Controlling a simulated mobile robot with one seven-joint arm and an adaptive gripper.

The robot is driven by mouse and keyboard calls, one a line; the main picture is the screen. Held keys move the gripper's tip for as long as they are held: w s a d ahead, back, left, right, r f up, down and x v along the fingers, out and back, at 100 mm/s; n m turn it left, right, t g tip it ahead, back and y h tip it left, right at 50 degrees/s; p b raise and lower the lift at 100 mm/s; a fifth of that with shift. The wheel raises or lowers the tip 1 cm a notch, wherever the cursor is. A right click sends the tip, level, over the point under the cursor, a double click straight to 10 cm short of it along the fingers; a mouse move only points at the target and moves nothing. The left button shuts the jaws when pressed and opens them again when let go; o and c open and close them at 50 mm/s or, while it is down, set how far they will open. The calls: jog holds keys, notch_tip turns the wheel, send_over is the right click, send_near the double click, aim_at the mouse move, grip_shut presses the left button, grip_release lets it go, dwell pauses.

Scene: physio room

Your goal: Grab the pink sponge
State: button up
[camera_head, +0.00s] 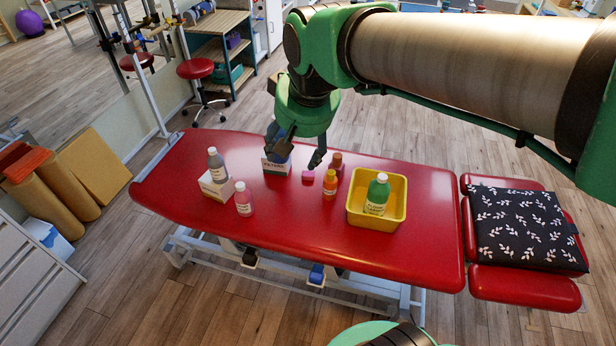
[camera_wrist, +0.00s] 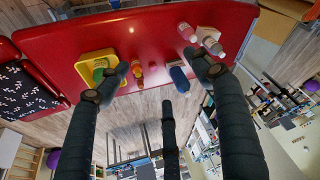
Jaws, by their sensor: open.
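The pink sponge (camera_head: 308,175) is a small pink block lying on the red treatment table (camera_head: 290,235), near its far edge. It stands between a white labelled box (camera_head: 276,167) and a dark reddish bottle (camera_head: 337,160). My gripper (camera_head: 296,150) is open and empty above the far side of the table, its fingers spread above and behind the sponge. In the wrist view my gripper (camera_wrist: 162,80) shows its dark fingers wide apart over the table's edge.
An orange bottle (camera_head: 330,186) stands right of the sponge. A yellow tray (camera_head: 357,217) holds a green bottle (camera_head: 377,193). At left are a pink bottle (camera_head: 243,199) and a grey bottle (camera_head: 216,165) by a white box (camera_head: 214,187). The table's front middle is clear.

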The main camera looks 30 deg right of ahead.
jog(key=w+d+f+m+g, duration=0.1)
jog(key=w+d+f, duration=0.3)
jog(key=w, duration=0.5)
jog(key=w+d+f+m+g, duration=0.1)
jog(key=w+d+f, duration=0.35)
jog(key=w, duration=0.55)
jog(key=w+d+f+m+g, duration=0.1)
jog(key=w+d+f, duration=0.35)
jog(key=w, duration=0.45)
jog(key=w+d+f+m, duration=0.1)
jog(key=w+d+f, duration=0.3)
jog(key=f, duration=0.6)
jog(key=w+d+f+g, duration=0.1)
jog(key=w+d+f, duration=0.3)
jog(key=f, duration=0.6)
jog(key=w+d+f+m, duration=0.1)
jog(key=w+d+f, duration=0.4)
jog(key=f, duration=0.6)
jog(key=shift+d+m+g, duration=0.25)
jog(key=shift+m+g, duration=0.05)
jog(key=shift+w+f, duration=0.1)
jog(key=shift+f, duration=0.15)
jog(key=b, duration=0.1)
send_over(308, 174)
jog(key=shift+w+d+f, duration=0.1)
jog(key=shift+f, duration=2)
jog(key=shift+w+d+f, duration=0.1)
jog(key=shift+f, duration=1.95)
